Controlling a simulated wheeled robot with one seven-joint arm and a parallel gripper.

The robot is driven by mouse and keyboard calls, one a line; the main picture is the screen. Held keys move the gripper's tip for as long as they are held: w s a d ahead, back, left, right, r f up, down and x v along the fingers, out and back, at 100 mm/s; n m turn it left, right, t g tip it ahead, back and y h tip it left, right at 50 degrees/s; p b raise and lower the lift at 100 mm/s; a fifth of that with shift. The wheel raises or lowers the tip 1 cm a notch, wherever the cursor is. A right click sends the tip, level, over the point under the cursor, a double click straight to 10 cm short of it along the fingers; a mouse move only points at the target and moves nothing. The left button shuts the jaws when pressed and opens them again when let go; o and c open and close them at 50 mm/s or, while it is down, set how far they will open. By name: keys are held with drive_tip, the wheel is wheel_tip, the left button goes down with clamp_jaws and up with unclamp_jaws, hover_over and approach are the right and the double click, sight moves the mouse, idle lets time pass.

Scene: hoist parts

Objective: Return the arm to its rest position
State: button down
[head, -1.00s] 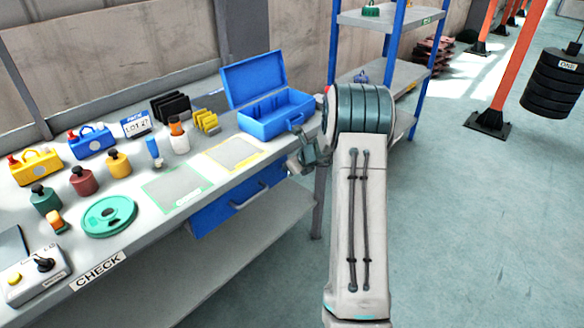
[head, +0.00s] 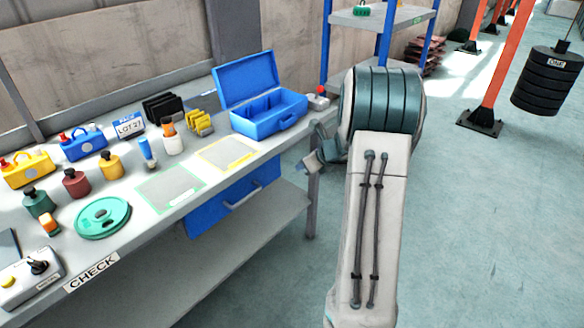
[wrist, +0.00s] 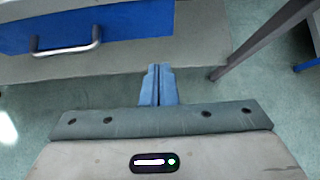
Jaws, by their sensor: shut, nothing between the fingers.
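My arm stands in front of the bench's right end in the head view, its upper link and teal joint large at the right of centre. In the wrist view my gripper (wrist: 159,86) is shut, its two blue fingers side by side with nothing between them. It points at the bench's lower shelf (wrist: 125,62) and the floor beyond. The blue drawer (wrist: 70,28) with its metal handle is ahead and to the left. In the head view the gripper is mostly hidden behind my arm, and only part of the wrist shows beside the bench edge.
A blue-posted shelf rack (head: 385,18) stands behind my arm. Black hanging weights (head: 545,85) are at far right. Floor (head: 470,220) to the right is clear.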

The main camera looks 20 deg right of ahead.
drive_tip(key=s+a+r+n+g+p, duration=0.4)
drive_tip(key=s+a+r+n+p, duration=0.3)
drive_tip(key=s+a+r+n, duration=0.9)
drive_tip(key=s+a+r+n+h+p, duration=0.2)
drive_tip(key=s+r+n+p, duration=0.1)
drive_tip(key=s+n, duration=0.4)
drive_tip(key=s+a+r+n+g+h+p, duration=0.1)
drive_tip(key=s+a+r+n+p, duration=0.1)
drive_tip(key=s+r+n, duration=0.3)
drive_tip(key=s+n+p, duration=0.1)
drive_tip(key=s+n, duration=0.1)
drive_tip(key=s, duration=0.1)
drive_tip(key=shift+s+n+h, duration=0.2)
drive_tip(key=shift+n+h, duration=0.2)
